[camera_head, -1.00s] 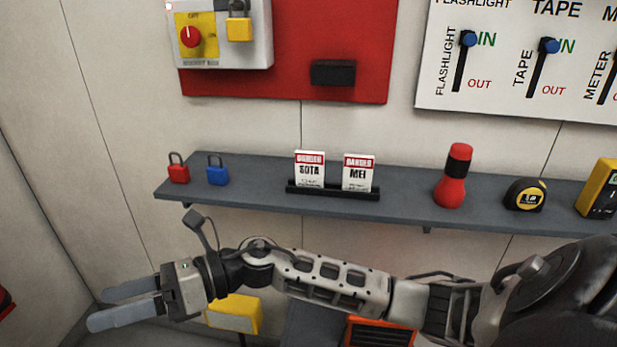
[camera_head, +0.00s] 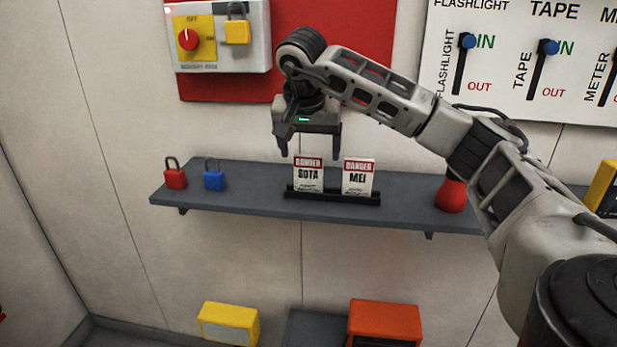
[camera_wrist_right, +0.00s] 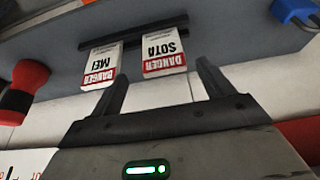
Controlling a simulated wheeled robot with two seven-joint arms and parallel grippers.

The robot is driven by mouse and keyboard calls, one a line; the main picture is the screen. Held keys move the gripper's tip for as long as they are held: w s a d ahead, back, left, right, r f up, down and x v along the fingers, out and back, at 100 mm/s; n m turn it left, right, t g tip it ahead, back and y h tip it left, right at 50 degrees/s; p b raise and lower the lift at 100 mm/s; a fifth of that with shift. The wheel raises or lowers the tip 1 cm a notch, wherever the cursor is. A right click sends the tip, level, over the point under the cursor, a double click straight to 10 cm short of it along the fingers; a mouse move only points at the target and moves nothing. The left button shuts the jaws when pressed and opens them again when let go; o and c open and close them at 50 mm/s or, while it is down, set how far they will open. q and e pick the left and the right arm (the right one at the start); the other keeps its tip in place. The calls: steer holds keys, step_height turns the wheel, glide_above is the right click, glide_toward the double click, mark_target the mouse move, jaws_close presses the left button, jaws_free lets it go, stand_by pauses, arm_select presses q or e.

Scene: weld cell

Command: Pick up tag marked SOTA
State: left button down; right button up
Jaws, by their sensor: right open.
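The SOTA tag (camera_head: 308,177) is a white card with a red DANGER band. It stands upright in a black holder (camera_head: 333,197) on the grey shelf, left of the similar MEI tag (camera_head: 358,178). My right gripper (camera_head: 311,155) is open, pointing down, with its fingers just above the SOTA tag's top edge and nothing between them. In the right wrist view the SOTA tag (camera_wrist_right: 164,52) shows upside down beyond the gap between the fingers (camera_wrist_right: 160,80), and the MEI tag (camera_wrist_right: 101,66) is beyond the left finger. My left gripper is not in view.
The shelf (camera_head: 250,200) also holds a red padlock (camera_head: 175,177), a blue padlock (camera_head: 214,180) and a red flashlight (camera_head: 451,194), partly hidden by my right arm. A red panel (camera_head: 365,40) is on the wall behind. Yellow (camera_head: 229,322) and orange (camera_head: 384,320) boxes are below.

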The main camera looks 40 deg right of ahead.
mark_target(308, 161)
steer(key=x, duration=0.5)
steer(key=shift+w+a+f+p, duration=0.1)
steer(key=shift+w+f+p, duration=0.1)
steer(key=shift+f+p, duration=0.2)
steer(key=c, duration=1.1)
